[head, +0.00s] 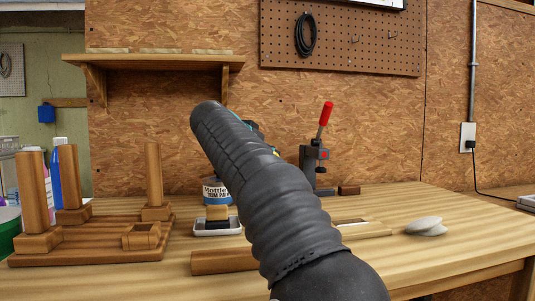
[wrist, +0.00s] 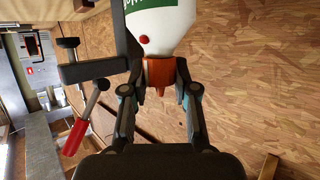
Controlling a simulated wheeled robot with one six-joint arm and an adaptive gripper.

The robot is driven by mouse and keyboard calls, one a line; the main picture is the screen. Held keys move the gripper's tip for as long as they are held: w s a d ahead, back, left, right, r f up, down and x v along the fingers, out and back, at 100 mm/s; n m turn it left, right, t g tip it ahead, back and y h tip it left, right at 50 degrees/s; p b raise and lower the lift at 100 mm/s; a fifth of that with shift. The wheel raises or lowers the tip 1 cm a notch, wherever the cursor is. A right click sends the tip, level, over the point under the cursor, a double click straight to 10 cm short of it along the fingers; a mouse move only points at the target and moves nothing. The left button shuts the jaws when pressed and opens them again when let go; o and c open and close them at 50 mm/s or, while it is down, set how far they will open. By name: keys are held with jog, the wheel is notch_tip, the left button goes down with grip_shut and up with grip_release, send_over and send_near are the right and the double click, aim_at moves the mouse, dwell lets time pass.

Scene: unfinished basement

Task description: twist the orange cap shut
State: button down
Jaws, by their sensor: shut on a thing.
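In the wrist view the orange cap (wrist: 160,72), with a short narrow tip, sits on the neck of a white bottle (wrist: 158,30) with a green label. My gripper (wrist: 160,91) is shut on the cap, one finger at each side. A dark clamp (wrist: 95,70) with a red handle (wrist: 75,137) stands beside the bottle. The bottle's far end is out of frame. In the head view the clamp (head: 313,165) stands at the back of the bench, its red handle (head: 326,113) up. My arm hides the bottle and cap there.
A wooden peg stand (head: 95,250) is at the bench's left. A blue paint can (head: 215,190) and a small tray (head: 217,229) stand beside my arm. A shelf (head: 150,61) juts from the wall. The right of the bench (head: 470,225) is mostly clear.

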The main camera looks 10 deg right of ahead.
jog(key=shift+f, duration=0.2)
jog(key=c, duration=0.9)
grip_release()
jog(key=shift+o, duration=0.2)
jog(key=shift+r, duration=0.1)
jog(key=v, duration=1.2)
